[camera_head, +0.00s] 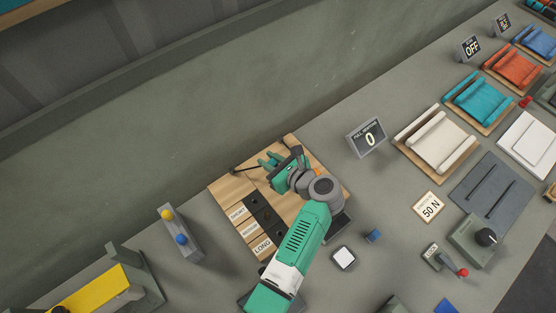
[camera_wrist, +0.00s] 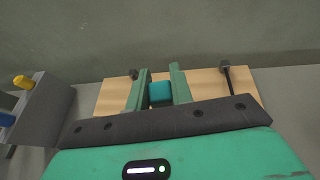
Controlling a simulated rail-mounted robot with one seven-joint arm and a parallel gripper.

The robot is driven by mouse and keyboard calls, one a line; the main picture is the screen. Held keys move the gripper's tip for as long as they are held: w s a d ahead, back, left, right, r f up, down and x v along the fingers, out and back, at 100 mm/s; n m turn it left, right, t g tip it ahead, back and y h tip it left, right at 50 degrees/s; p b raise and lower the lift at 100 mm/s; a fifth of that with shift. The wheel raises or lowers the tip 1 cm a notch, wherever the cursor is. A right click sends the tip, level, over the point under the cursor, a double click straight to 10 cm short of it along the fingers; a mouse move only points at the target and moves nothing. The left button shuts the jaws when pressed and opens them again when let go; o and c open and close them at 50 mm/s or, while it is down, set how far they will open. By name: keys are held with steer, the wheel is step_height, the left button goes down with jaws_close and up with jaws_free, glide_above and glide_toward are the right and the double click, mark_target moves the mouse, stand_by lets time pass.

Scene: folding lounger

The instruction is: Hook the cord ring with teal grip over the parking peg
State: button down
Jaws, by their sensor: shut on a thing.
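My gripper (camera_head: 268,161) is over the wooden board (camera_head: 228,189) on the bench. In the wrist view its two green fingers (camera_wrist: 160,85) are closed on the teal grip (camera_wrist: 160,94), which sits between them. The cord ring itself cannot be made out. Two dark-headed pegs stand at the board: one (camera_wrist: 226,70) right of the fingers with a dark rod, and one (camera_wrist: 133,73) just behind the left finger, partly hidden. In the head view a dark peg (camera_head: 234,170) shows at the board's left edge. I cannot tell which is the parking peg.
Labels SHORT (camera_head: 237,212), MEDIUM and LONG (camera_head: 262,246) lie beside a dark strip on the board. A grey block with yellow and blue knobs (camera_head: 180,232) stands to the left. A display reading 0 (camera_head: 369,139) stands to the right. The bench behind is clear to the wall.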

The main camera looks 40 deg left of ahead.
steer(key=shift+r+p, duration=0.15)
steer(key=shift+p, duration=0.2)
steer(key=shift+f+b, duration=1)
steer(key=shift+f, duration=0.55)
steer(key=shift+f+b, duration=1.4)
steer(key=shift+f, duration=0.8)
steer(key=shift+s+a+p, duration=0.15)
steer(key=shift+a+p, duration=0.15)
steer(key=c, duration=1.1)
jaws_free()
steer(key=shift+c, duration=0.2)
